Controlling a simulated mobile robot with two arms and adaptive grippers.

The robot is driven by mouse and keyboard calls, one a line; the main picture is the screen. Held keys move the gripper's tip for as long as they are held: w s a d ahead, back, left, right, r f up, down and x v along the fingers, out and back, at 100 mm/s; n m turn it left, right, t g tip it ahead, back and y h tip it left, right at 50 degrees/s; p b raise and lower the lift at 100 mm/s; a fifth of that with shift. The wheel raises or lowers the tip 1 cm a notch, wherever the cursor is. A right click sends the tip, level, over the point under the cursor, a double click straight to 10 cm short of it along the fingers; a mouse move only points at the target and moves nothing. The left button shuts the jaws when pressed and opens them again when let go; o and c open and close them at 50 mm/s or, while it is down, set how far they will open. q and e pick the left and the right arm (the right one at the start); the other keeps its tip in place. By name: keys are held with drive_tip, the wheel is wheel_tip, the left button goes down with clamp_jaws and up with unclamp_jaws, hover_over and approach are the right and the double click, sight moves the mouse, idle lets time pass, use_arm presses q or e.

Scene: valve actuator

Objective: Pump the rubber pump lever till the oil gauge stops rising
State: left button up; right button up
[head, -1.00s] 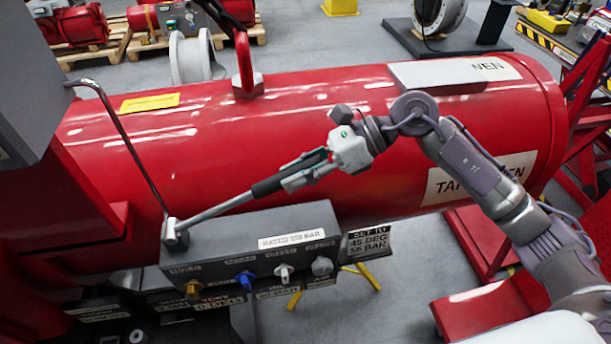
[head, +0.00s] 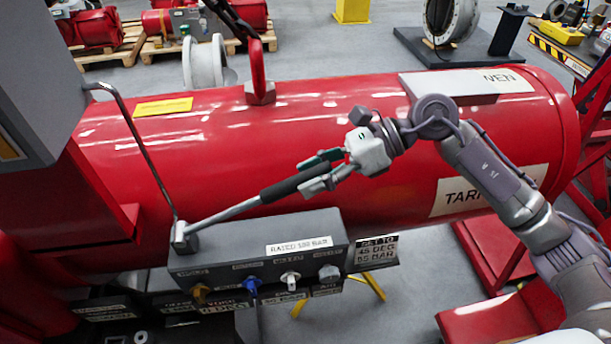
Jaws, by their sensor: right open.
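The pump lever is a metal rod with a black rubber grip (head: 290,186). It rises from a pivot (head: 184,236) at the left of the grey pump box (head: 262,246), slanting up to the right. My right gripper (head: 309,171) is open at the outer end of the grip. Its fingers lie on either side of the grip's end, one above and one below; whether they touch it I cannot tell. My left gripper is not in view. I cannot make out an oil gauge.
The big red cylinder (head: 330,125) lies behind the lever and box. A thin bent rod (head: 140,150) stands left of the pivot. Coloured valve knobs (head: 251,286) line the box front. A "set to" sign (head: 376,253) hangs at its right. Grey floor shows below.

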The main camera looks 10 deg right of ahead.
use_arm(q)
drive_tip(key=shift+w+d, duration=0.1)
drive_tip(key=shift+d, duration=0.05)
use_arm(e)
drive_tip(key=v, duration=1)
drive_tip(key=shift+d+r, duration=0.2)
drive_tip(key=shift+d, duration=0.05)
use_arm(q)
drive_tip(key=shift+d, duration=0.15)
